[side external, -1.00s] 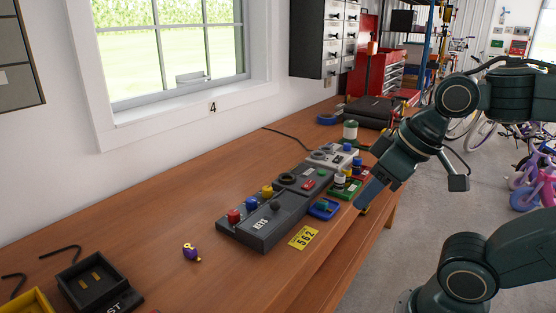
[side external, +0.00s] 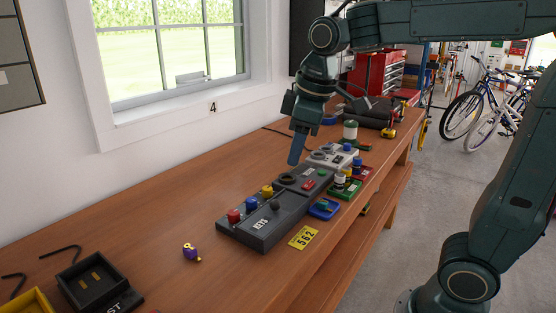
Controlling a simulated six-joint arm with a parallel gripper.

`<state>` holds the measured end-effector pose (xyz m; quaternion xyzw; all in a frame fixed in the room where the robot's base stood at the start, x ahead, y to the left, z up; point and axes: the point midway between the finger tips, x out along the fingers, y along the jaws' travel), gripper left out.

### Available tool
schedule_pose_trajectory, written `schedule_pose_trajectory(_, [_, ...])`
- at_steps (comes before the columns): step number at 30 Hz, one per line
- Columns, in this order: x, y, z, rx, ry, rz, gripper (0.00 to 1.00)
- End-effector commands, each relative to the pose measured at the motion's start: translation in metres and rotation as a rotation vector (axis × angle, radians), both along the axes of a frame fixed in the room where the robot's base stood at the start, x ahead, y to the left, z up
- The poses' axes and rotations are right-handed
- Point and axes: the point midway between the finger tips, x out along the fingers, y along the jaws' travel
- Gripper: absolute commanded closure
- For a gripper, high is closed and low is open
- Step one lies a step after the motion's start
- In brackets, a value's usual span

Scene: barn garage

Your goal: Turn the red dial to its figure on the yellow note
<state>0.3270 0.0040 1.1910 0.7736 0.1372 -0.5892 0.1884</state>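A dark grey panel (side external: 262,234) lies on the bench with a red dial (side external: 234,216), a blue dial (side external: 251,204) and a yellow dial (side external: 267,191) in a row along its back edge. The red dial is at the near left end; its pointer setting is too small to read. A yellow note (side external: 304,237) with the figures "562" lies in front of the panel. My gripper (side external: 295,160) points down above the far end of the panel, well to the right of the red dial and apart from it. Its fingers show edge-on, so their opening is unclear.
Blue, green and red trays (side external: 345,188) and a light grey box (side external: 331,157) stand to the panel's right. A purple toy (side external: 190,252) and a black tray (side external: 93,283) lie at left. The bench behind the panel is clear.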

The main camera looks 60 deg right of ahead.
Motion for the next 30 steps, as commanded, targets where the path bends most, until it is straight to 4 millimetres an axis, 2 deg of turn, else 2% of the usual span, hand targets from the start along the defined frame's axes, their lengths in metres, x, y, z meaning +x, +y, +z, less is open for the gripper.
schedule_pose_trajectory(1, [0.012,0.001,-0.002,-0.008,0.018,0.028,0.63])
schedule_pose_trajectory(8, [0.062,0.005,-0.011,-0.043,0.086,0.167,0.63])
schedule_pose_trajectory(18, [0.131,0.012,-0.041,-0.076,0.185,0.373,0.63])
schedule_pose_trajectory(24, [0.158,0.015,-0.061,-0.086,0.227,0.465,0.63])
schedule_pose_trajectory(30, [0.168,0.017,-0.068,-0.088,0.242,0.502,0.63])
